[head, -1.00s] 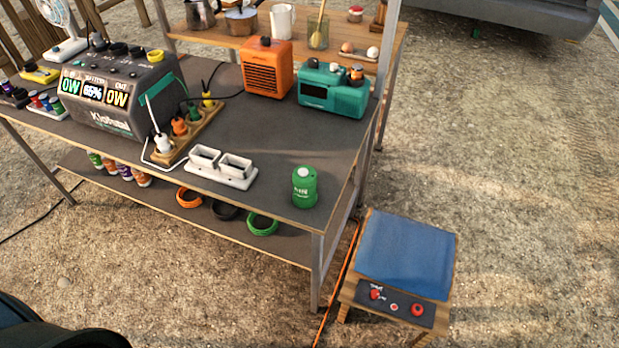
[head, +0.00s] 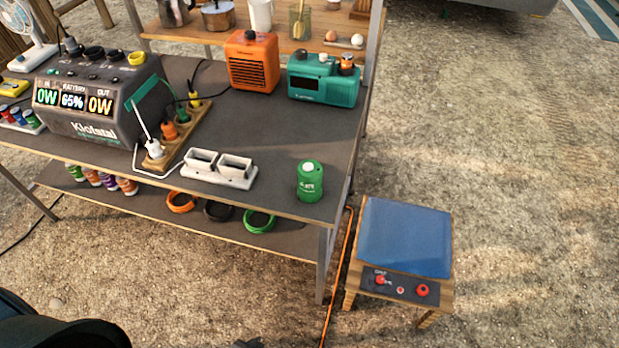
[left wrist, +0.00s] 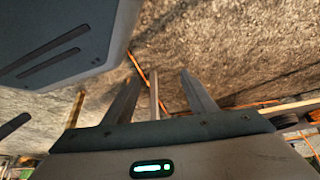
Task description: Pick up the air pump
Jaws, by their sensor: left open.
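A small green cylinder with a pale round top (head: 310,182) stands upright near the front right corner of the dark tabletop in the head view. It looks most like the air pump, but its label is too small to read. My left gripper (left wrist: 158,78) shows in the left wrist view with its two fingers apart and nothing held between them. The green cylinder cannot be made out in that view. My left gripper's fingers are not visible in the head view, so its distance from the cylinder cannot be told. My right gripper is in neither view.
A white two-slot holder (head: 218,168) stands left of the cylinder. A power station (head: 95,105), a plug strip (head: 178,140), an orange heater (head: 252,62) and a teal box (head: 325,82) share the table. A blue-topped stool (head: 405,236) stands right. The tabletop around the cylinder is clear.

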